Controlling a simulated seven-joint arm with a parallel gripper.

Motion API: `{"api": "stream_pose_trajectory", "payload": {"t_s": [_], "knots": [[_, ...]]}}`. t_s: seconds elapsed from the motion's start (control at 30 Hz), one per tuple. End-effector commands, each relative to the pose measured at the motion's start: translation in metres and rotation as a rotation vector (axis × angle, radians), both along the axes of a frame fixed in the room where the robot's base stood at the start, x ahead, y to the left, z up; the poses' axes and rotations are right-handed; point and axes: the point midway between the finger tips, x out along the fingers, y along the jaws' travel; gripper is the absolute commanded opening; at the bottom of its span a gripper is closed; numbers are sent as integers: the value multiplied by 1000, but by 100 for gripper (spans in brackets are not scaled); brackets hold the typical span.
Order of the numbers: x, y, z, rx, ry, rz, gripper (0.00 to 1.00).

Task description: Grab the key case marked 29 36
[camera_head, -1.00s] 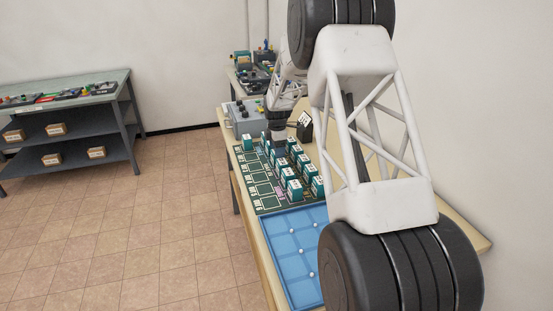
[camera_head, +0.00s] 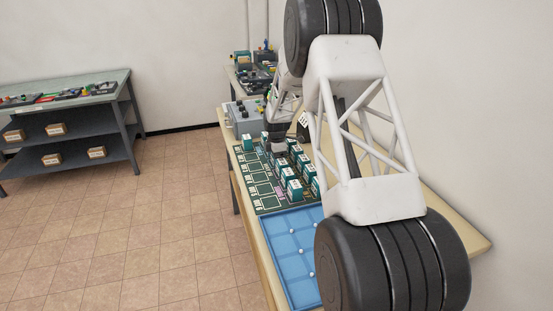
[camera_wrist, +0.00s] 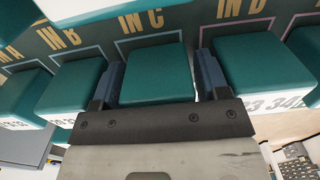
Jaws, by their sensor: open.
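Several teal key cases with white number labels stand in rows on a dark green board (camera_head: 247,172). In the wrist view my open gripper (camera_wrist: 158,80) has one finger on each side of a teal case (camera_wrist: 155,73) by the IN C marking. That case's label is hidden by the gripper, so I cannot tell if it is the one marked 29 36. The case to its right (camera_wrist: 258,68) has a partly visible label that looks like 33 34. The case to its left (camera_wrist: 72,88) has a cut-off label. In the head view my gripper (camera_head: 278,151) is among the far cases.
Neighbouring cases stand close outside both fingers. A blue tray (camera_head: 283,255) with small white knobs lies at the near end of the wooden table (camera_head: 440,240). A grey box (camera_head: 243,118) stands beyond the board. A shelf bench (camera_head: 70,125) is far left.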

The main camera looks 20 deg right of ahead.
Motion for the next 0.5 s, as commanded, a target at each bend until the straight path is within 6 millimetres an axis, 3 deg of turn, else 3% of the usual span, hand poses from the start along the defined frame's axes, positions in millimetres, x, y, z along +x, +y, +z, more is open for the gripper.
{"api": "stream_pose_trajectory", "payload": {"t_s": [0.27, 0.5], "knots": [[0, 0, 0, 0, 0, 0, 68], [0, 0, 0, 0, 0, 0, 31]]}}
